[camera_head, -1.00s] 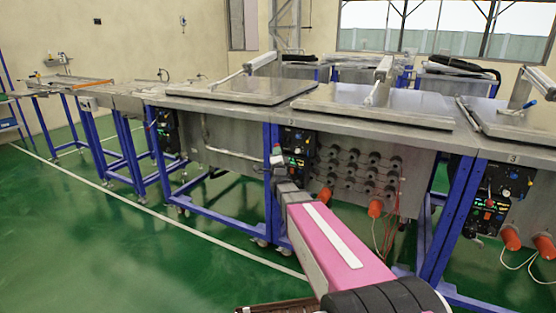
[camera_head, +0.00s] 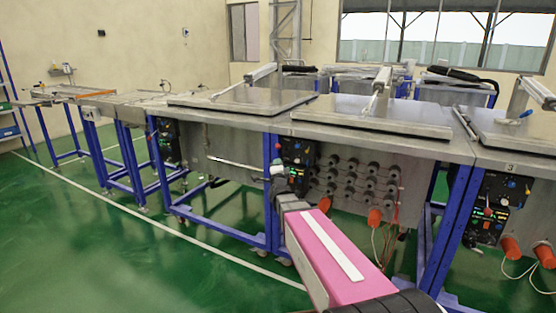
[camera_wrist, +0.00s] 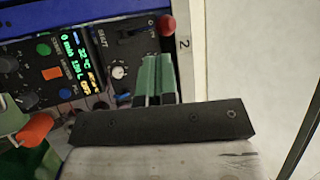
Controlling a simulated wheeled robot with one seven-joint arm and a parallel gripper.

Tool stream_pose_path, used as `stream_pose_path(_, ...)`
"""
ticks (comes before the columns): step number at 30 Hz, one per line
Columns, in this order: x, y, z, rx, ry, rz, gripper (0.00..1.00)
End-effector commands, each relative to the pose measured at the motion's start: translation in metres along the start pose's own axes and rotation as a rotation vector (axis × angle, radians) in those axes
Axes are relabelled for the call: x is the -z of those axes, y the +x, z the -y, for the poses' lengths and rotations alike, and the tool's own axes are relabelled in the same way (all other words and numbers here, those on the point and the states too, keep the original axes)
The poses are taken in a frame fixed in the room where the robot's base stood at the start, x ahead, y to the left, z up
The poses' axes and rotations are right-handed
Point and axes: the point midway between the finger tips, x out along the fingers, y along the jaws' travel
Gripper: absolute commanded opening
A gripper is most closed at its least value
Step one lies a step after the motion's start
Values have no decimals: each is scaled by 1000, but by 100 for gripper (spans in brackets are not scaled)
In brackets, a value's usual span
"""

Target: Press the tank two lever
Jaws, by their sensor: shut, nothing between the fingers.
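The tank two control panel (camera_head: 296,165) is on the front of the middle tank, at its left blue leg. In the wrist view the dark panel (camera_wrist: 60,65) fills the upper left, with a lit display, knobs and buttons. A lever with a red ball tip (camera_wrist: 168,24) sticks out at the panel's upper right, beside the label "2" (camera_wrist: 184,44). My gripper (camera_wrist: 153,62) shows green fingers, shut and empty, in front of the panel, just below the red tip. I cannot tell whether they touch it. In the head view my gripper (camera_head: 277,170) is at the panel's left edge.
The tank two lid (camera_head: 375,115) lies flat on top. Orange-red plugs (camera_head: 375,217) and dark round fittings (camera_head: 355,180) are right of the panel. The tank three panel (camera_head: 497,205) is further right. Green floor (camera_head: 130,250) is clear at the left.

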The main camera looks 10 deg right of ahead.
Motion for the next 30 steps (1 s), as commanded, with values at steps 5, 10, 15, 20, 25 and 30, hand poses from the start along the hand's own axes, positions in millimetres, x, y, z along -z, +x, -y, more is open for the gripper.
stream_pose_path(5,0,-42,3,-1,0,2,0)
stream_pose_path(10,0,-68,4,-1,-1,1,0)
stream_pose_path(15,0,-80,4,0,-1,1,0)
stream_pose_path(20,0,-82,4,0,-1,1,0)
stream_pose_path(25,0,-82,3,0,-1,1,0)
stream_pose_path(30,-1,-83,0,-17,-16,11,0)
